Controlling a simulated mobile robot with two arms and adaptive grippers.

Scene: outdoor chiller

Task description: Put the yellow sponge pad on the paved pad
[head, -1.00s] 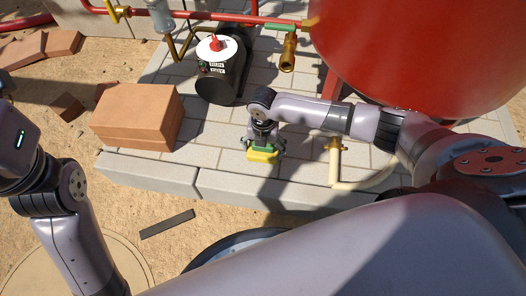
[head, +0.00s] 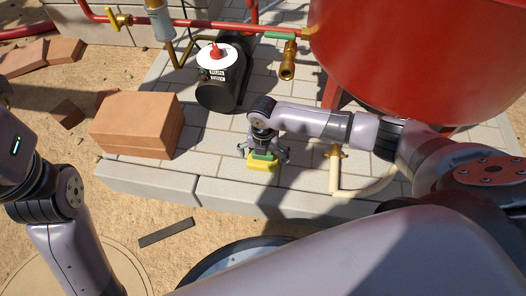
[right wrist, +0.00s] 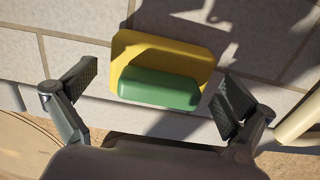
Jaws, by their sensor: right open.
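The yellow sponge pad (head: 260,166), with a green block on top, appears to lie on the paved pad (head: 211,167) close to its front edge. In the right wrist view the sponge pad (right wrist: 190,57) lies on pale paving slabs (right wrist: 70,60). My right gripper (head: 264,153) is just above it and open. In the right wrist view its two fingers stand apart, one on each side of the green block (right wrist: 158,89), with gaps between. My left arm comes in at the left, but its gripper is out of view.
A stack of reddish bricks (head: 136,125) and a black cylinder with a white end (head: 222,85) stand on the paved pad. A big red tank (head: 420,60) is behind right. A cream pipe (head: 335,175) rises to the right of my right gripper. A dark strip (head: 166,232) lies on the sand.

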